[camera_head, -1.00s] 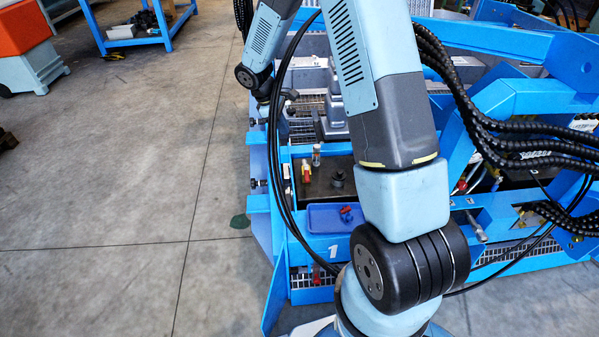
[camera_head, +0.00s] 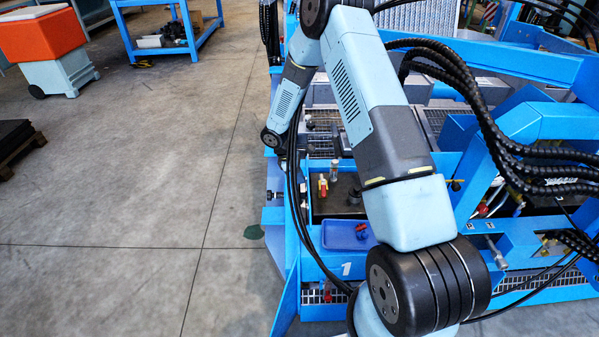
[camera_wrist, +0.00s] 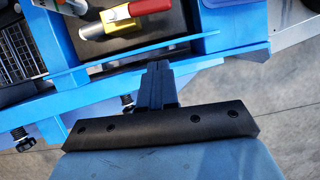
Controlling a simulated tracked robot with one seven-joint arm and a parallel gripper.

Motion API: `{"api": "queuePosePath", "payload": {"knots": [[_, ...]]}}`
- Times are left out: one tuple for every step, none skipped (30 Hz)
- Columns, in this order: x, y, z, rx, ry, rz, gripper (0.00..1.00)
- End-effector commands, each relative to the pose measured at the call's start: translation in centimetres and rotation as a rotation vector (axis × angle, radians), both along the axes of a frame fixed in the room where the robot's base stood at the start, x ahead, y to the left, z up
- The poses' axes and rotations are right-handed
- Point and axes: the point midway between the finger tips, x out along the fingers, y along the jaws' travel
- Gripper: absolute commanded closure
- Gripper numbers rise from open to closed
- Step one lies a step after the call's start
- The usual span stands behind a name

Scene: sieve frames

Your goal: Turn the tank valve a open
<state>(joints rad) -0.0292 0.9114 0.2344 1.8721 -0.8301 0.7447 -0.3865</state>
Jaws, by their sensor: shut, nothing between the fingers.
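A valve with a red handle (camera_wrist: 150,7) and a yellow body (camera_wrist: 116,13) shows at the top of the wrist view, lying over a dark tank top. In the head view a small red and yellow valve (camera_head: 322,187) stands on the dark tank top (camera_head: 338,207). No label marks which valve is a. My gripper (camera_wrist: 158,68) is shut and empty in the wrist view. In the head view I cannot make out the fingers.
A blue rail (camera_wrist: 210,62) crosses the wrist view between fingers and valve. A black knob (camera_wrist: 22,138) sticks out at lower left. A blue tray (camera_head: 345,236) stands in front of the tank. Black hoses hang at right.

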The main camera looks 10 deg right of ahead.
Motion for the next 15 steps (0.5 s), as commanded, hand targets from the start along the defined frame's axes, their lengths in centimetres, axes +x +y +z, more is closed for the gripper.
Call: {"api": "queuePosePath", "payload": {"knots": [[-0.2, -0.4, -1.0, -0.001, 0.003, -0.001, 1.0], [-0.2, -0.6, -1.4, -0.001, 0.002, -0.001, 1.0], [-0.3, -0.8, -2.1, -0.001, 0.003, -0.001, 1.0], [-0.4, -1.0, -2.6, 0.0, 0.003, -0.001, 1.0], [-0.4, -1.2, -3.1, 0.0, 0.002, 0.0, 1.0], [-0.5, -1.4, -3.7, -0.001, 0.002, -0.001, 1.0], [-0.5, -1.6, -4.2, 0.0, 0.003, -0.001, 1.0], [-0.6, -1.8, -4.7, -0.001, 0.002, -0.002, 1.0], [-0.6, -2.2, -4.9, 0.0, 0.001, -0.001, 1.0], [-0.7, -2.8, -4.7, 0.0, -0.001, -0.002, 1.0], [-0.9, -3.2, -4.7, 0.0, -0.001, -0.003, 1.0], [-1.0, -3.7, -4.7, 0.0, 0.0, -0.003, 1.0], [-1.1, -4.0, -4.7, 0.0, -0.001, -0.003, 1.0], [-1.2, -4.3, -4.7, 0.0, -0.001, -0.002, 1.0], [-1.3, -4.7, -4.7, 0.001, -0.001, -0.001, 1.0]]}}
